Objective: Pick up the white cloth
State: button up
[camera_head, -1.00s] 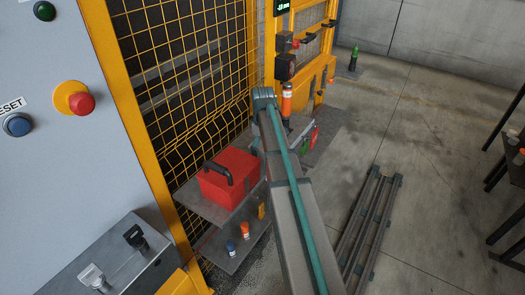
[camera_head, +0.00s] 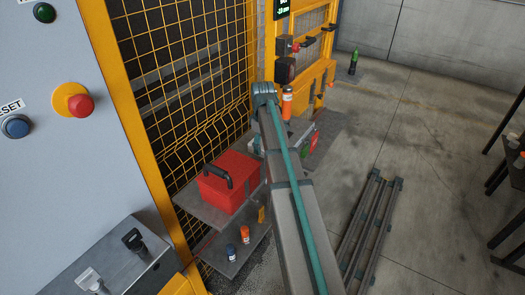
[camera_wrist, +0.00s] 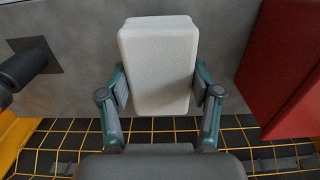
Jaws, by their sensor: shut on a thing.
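The white cloth (camera_wrist: 158,62) shows in the wrist view as a pale, block-shaped, folded piece with rounded edges. My gripper (camera_wrist: 159,93) has its two teal-sided fingers against the left and right sides of the cloth and is shut on it. The cloth's upper part sticks out beyond the fingertips. A grey surface lies behind the cloth; I cannot tell whether they touch. In the head view my arm runs up the middle, and neither the gripper nor the cloth can be made out there.
A red toolbox (camera_head: 226,184) stands on a grey shelf beside the yellow mesh fence (camera_head: 185,75). Small bottles (camera_head: 245,235) stand on the lower shelf. In the wrist view a red body (camera_wrist: 285,60) is close on the right and a dark cylinder (camera_wrist: 22,68) on the left.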

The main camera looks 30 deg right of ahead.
jog(key=s+d+r+b, duration=0.2)
jog(key=s+r+b, duration=0.2)
jog(key=s+r, duration=0.6)
jog(key=s, duration=0.3)
jog(key=shift+s+d, duration=0.25)
jog(key=shift+s, duration=0.15)
